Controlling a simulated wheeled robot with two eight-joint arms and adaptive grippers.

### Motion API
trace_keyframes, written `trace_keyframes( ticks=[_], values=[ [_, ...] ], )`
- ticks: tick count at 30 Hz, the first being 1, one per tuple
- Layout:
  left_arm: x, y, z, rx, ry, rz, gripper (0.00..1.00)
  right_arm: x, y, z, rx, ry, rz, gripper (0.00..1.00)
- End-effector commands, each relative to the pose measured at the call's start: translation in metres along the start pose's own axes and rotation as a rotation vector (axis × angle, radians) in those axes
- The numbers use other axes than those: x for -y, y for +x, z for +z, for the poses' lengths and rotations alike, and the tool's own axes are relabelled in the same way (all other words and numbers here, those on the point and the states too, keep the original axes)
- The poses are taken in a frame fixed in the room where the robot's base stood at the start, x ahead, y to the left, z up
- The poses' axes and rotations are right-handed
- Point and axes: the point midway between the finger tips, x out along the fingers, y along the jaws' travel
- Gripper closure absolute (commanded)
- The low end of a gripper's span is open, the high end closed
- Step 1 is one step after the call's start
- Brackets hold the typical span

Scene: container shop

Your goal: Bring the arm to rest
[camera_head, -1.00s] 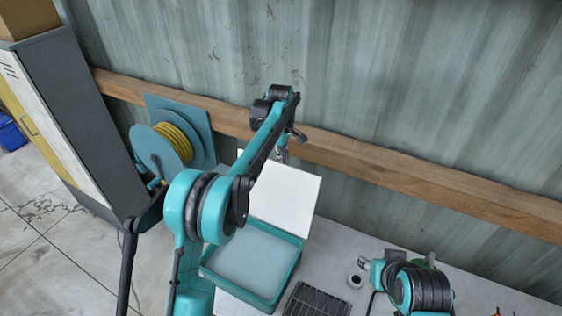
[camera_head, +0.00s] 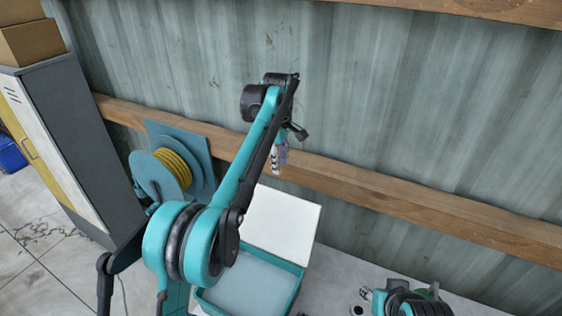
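My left arm rises from the lower left, with its elbow low in the picture and its black wrist (camera_head: 280,80) high against the container wall. My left gripper (camera_head: 278,160) hangs below the wrist in front of the wooden rail. Only small parts of it show: a black-and-white striped piece and a purplish grey piece. It is too small and too covered to tell whether it is open or shut. I see nothing clearly held in it. My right gripper is not in view.
A teal box (camera_head: 296,290) with a raised white lid (camera_head: 285,225) stands on the counter below. A wooden rail (camera_head: 400,197) crosses the corrugated wall (camera_head: 400,90). A teal reel with yellow hose (camera_head: 172,168) and a grey cabinet (camera_head: 75,125) are at left. Black-and-teal equipment (camera_head: 415,303) sits lower right.

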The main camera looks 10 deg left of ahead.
Motion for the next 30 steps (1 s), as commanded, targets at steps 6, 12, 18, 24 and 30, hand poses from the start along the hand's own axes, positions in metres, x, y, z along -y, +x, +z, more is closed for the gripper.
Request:
trace_keyframes(
  ticks=[6,12,18,24,30],
  values=[
    [0.004,0.001,-0.001,-0.002,0.013,0.006,0.68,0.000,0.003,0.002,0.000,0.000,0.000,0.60],
    [0.038,0.008,-0.004,-0.022,0.143,0.061,0.68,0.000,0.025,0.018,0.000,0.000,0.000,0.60],
    [0.099,0.028,-0.004,-0.074,0.361,0.143,0.68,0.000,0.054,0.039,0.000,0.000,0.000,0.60],
    [0.168,0.062,0.001,-0.148,0.576,0.214,0.68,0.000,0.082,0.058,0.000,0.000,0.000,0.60],
    [0.239,0.116,0.010,-0.243,0.789,0.268,0.68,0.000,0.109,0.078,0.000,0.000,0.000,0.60]
  ],
)
